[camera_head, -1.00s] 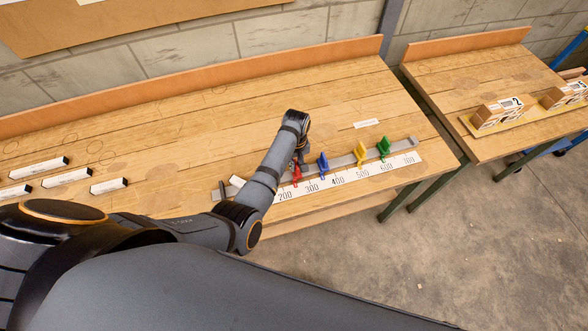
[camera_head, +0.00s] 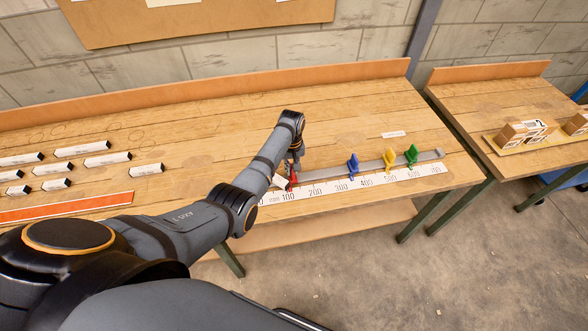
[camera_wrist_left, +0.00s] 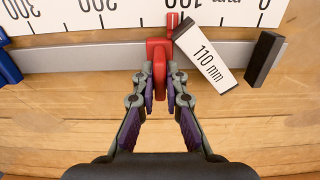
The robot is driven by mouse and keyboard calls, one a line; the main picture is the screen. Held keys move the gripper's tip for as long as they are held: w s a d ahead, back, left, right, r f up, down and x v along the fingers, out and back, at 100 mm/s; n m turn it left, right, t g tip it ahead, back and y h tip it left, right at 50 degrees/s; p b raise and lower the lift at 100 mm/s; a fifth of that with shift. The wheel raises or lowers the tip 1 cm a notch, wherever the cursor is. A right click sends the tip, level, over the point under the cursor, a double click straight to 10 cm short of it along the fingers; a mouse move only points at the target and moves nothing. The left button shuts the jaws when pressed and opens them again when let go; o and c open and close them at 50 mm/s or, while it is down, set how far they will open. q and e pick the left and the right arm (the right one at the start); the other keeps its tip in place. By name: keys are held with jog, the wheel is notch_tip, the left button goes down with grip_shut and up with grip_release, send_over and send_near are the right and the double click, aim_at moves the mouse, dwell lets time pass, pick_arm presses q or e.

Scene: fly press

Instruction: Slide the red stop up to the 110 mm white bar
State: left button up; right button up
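The red stop (camera_wrist_left: 158,58) sits on the grey rail (camera_wrist_left: 90,56), and shows in the head view (camera_head: 293,178) near the 100 mark. My left gripper (camera_wrist_left: 160,82) has its fingers closed around the stop's red handle; it shows in the head view (camera_head: 294,166) too. The white bar marked 110 mm (camera_wrist_left: 208,58) lies tilted across the rail, between the red stop and the dark end block (camera_wrist_left: 264,60). Its upper left corner is at or very near the red stop; I cannot tell if they touch. My right gripper is not in view.
A blue stop (camera_head: 353,166), a yellow stop (camera_head: 390,159) and a green stop (camera_head: 412,154) stand farther right on the rail. A white scale (camera_head: 330,189) runs along its front. Several labelled white bars (camera_head: 82,149) and an orange strip (camera_head: 60,207) lie at left.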

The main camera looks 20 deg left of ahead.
pick_arm(q)
jog(key=o, duration=0.4)
jog(key=shift+o, duration=0.2)
jog(key=shift+d, duration=0.1)
jog(key=shift+r, duration=0.25)
notch_tip(320, 180, up, 12)
jog(key=shift+f, duration=0.2)
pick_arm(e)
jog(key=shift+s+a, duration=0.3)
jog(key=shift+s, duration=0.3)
pick_arm(q)
jog(key=shift+s+f, duration=0.1)
jog(key=shift+s, duration=0.05)
